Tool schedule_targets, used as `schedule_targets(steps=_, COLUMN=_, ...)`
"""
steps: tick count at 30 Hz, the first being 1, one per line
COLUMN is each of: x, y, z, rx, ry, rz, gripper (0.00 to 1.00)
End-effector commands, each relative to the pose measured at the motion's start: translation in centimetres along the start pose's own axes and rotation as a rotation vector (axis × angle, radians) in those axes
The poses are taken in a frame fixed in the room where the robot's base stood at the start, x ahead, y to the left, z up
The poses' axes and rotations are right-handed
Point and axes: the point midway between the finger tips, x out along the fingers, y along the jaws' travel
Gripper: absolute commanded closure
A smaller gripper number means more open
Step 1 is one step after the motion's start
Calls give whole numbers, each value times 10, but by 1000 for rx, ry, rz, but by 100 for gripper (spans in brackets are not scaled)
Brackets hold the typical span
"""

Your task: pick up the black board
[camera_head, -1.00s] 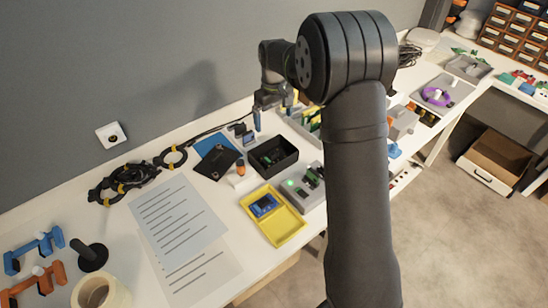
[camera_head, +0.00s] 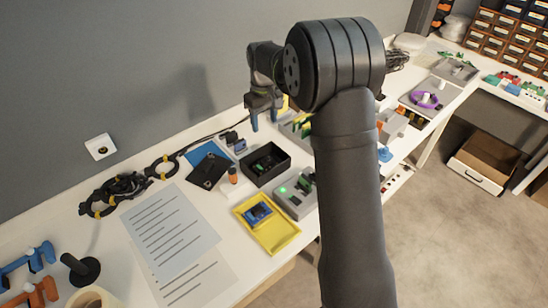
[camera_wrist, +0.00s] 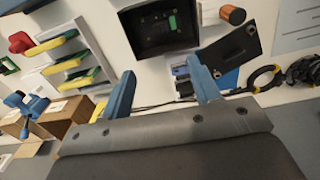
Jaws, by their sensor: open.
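The black board (camera_head: 209,170) is a flat dark plate lying on the white table, overlapping a blue sheet (camera_head: 198,153). In the wrist view the black board (camera_wrist: 232,52) shows at upper right, with small holes and a pale mark, partly beyond my right-hand finger. My gripper (camera_head: 264,117) is above the back of the table, behind and to the right of the board. In the wrist view its blue fingers (camera_wrist: 161,68) are spread apart with nothing between them. It is open and apart from the board.
A black open box (camera_head: 264,163) with green parts stands right of the board. Coiled black cables (camera_head: 118,192) lie left. A yellow tray (camera_head: 280,234) and paper sheets (camera_head: 170,228) are in front. The wall is close behind.

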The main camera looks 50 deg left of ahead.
Motion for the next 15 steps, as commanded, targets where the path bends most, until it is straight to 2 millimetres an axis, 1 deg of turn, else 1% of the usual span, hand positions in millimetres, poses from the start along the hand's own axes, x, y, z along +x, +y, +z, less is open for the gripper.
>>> schedule_targets(steps=5, x=26, y=-1, z=2, rx=0, ry=-5, rz=-3, gripper=44)
schedule_targets(steps=12, x=79, y=-1, z=2, rx=0, ry=-6, rz=-3, gripper=44)
schedule_targets(steps=15, x=99, y=-1, z=2, rx=0, ry=-5, rz=-2, gripper=44)
